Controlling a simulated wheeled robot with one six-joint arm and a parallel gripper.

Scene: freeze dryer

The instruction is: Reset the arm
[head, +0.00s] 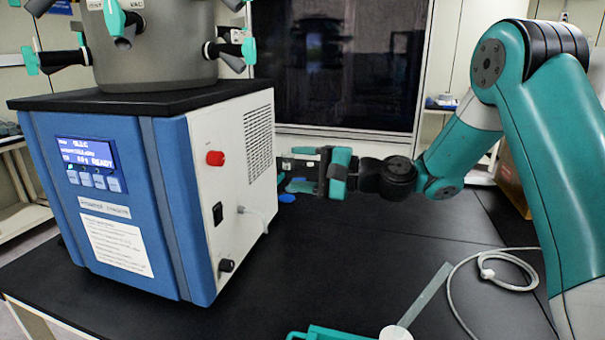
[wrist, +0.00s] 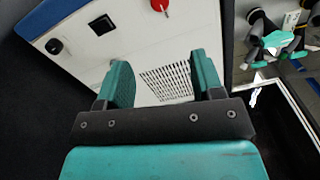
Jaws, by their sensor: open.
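My arm, teal with black joints, comes in from the right in the head view. My gripper (head: 300,172) is beside the right side panel of the freeze dryer (head: 170,190), above the black table. In the wrist view my gripper (wrist: 160,80) shows two teal fingers spread apart with nothing between them. The freeze dryer's white side panel with its vent grille (wrist: 168,84) lies beyond the fingers. I cannot tell from these views whether the gripper touches the panel.
The black table (head: 350,255) has free room in the middle. A white cable (head: 452,290) curls at the right, and a teal item (head: 330,333) with a white round part lies at the front edge. A dark glass window (head: 335,65) stands behind. Teal-handled valves (head: 248,50) stick out above the dryer.

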